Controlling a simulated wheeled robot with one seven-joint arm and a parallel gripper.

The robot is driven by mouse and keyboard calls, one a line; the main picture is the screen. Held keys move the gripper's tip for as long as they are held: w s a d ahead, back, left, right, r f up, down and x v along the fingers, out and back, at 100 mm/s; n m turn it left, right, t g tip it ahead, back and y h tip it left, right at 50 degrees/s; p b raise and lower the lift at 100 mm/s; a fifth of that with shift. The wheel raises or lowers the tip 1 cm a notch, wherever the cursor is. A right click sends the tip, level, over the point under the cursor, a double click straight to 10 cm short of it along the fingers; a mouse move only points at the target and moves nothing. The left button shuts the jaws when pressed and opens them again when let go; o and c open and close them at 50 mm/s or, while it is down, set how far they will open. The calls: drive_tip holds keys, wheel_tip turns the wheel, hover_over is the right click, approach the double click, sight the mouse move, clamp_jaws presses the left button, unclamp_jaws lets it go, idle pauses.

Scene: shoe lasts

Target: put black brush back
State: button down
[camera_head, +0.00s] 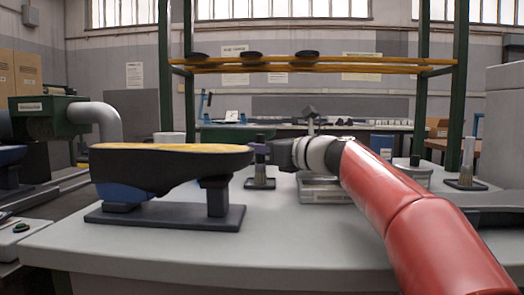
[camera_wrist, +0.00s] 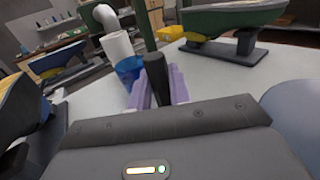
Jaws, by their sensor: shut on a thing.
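My gripper (camera_head: 261,151) reaches in from the right over the table, its purple fingers pointing left. In the wrist view the purple fingers (camera_wrist: 158,88) are closed around the black brush (camera_wrist: 155,72), whose dark handle stands up between them. In the head view a grey brush part above a small dark base (camera_head: 260,184) shows directly below the fingers. I cannot tell whether the brush touches this base or hangs just above it. The black brush's lower end is hidden in the wrist view.
A shoe last (camera_head: 165,165) on a dark stand is close left of my gripper. A metal tray (camera_head: 325,190) lies below my wrist. Another upright brush (camera_head: 467,160) stands in a base at right. The wrist view shows a blue cup (camera_wrist: 128,70) and white roll (camera_wrist: 117,47).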

drive_tip(key=c, duration=1.3)
unclamp_jaws()
drive_tip(key=v, duration=0.7)
drive_tip(key=shift+s+d, duration=0.15)
drive_tip(key=shift+d, duration=0.1)
